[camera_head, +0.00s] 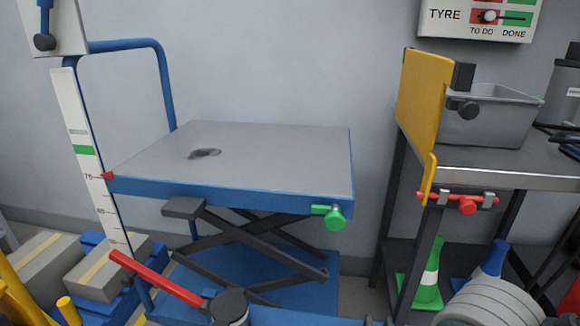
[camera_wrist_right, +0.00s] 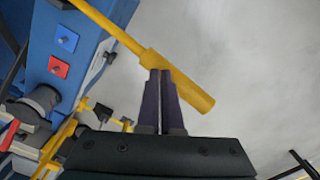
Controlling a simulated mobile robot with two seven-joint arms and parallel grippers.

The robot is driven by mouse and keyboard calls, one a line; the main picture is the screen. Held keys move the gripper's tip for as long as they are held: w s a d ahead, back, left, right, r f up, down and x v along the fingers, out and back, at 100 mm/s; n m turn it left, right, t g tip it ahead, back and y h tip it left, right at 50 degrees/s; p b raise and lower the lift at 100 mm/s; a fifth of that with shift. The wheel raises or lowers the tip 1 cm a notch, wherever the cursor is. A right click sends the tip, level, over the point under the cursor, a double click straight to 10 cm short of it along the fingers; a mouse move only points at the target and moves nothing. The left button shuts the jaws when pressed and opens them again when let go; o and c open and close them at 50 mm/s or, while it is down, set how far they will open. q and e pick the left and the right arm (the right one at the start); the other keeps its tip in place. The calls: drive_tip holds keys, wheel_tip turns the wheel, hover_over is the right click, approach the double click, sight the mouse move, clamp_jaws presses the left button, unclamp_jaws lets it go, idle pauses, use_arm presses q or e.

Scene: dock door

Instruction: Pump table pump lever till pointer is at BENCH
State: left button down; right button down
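The lift table has a bare grey top (camera_head: 265,155) on a blue frame and crossed dark legs. At its left stands a white scale strip (camera_head: 68,105). The red pointer (camera_head: 107,175) is beside a numbered mark, below the green band (camera_head: 84,150); no BENCH label is legible. A red lever bar (camera_head: 155,277) slopes from upper left down to a dark round hub (camera_head: 229,306). My right gripper (camera_wrist_right: 161,72) has its dark fingers close together and looks shut; a yellow handle (camera_wrist_right: 190,90) crosses behind its tips, and contact cannot be told. My left gripper is not in view.
A green knob (camera_head: 335,216) is on the table's front edge. At right, a bench (camera_head: 480,165) carries a grey bin (camera_head: 490,115) and a yellow plate (camera_head: 422,95). Cartons (camera_head: 105,275) lie at lower left. A cone (camera_head: 429,275) stands below the bench.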

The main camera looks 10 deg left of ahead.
wheel_tip(320, 180, down, 7)
drive_tip(key=b, duration=0.5)
drive_tip(key=shift+r, duration=0.2)
wheel_tip(320, 180, up, 16)
drive_tip(key=p, duration=1.5)
drive_tip(key=shift+f, duration=0.3)
